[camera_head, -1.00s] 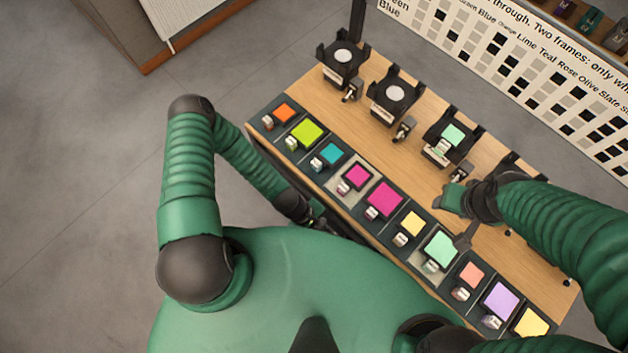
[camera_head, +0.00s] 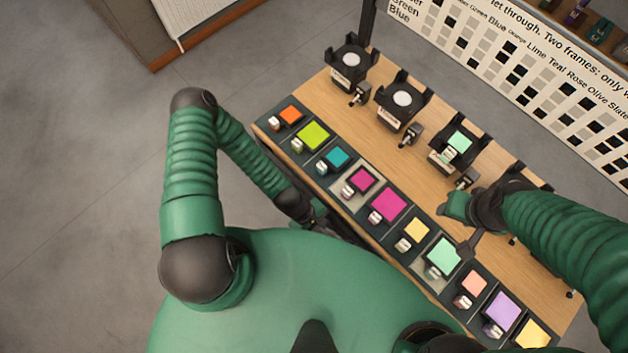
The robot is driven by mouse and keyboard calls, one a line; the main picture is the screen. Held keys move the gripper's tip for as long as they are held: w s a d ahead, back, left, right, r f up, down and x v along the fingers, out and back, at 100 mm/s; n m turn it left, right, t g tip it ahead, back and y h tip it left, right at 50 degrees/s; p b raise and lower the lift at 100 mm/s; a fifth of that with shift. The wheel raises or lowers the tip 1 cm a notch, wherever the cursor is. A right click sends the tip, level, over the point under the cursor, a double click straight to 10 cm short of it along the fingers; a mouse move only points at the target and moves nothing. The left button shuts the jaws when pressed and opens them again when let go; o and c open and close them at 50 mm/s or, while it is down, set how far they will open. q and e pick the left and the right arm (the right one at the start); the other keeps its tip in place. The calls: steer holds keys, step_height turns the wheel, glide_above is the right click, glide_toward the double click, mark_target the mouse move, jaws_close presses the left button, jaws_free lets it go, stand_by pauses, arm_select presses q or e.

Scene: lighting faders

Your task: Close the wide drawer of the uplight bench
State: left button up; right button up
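The uplight bench (camera_head: 385,155) is a wooden-topped bench with a row of coloured squares along its near edge. The wide drawer cannot be made out; the bench's front face is mostly hidden by my body and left arm. My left gripper (camera_head: 333,222) is low at the bench's near side, below the top, partly hidden by my green body; whether it is open or shut does not show. My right gripper (camera_head: 468,246) is over the bench top at the right, by the mint green square (camera_head: 443,252); its fingers are too small to read.
Several black lamp stands (camera_head: 402,100) stand along the far part of the bench, one with a mint square in it. A printed chart board (camera_head: 530,70) stands behind the bench. A cabinet (camera_head: 140,25) is at the top left. Grey floor is clear at the left.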

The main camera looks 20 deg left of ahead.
arm_select(q)
steer(key=v, duration=1.5)
steer(key=shift+p, duration=0.3)
steer(key=shift+c, duration=0.2)
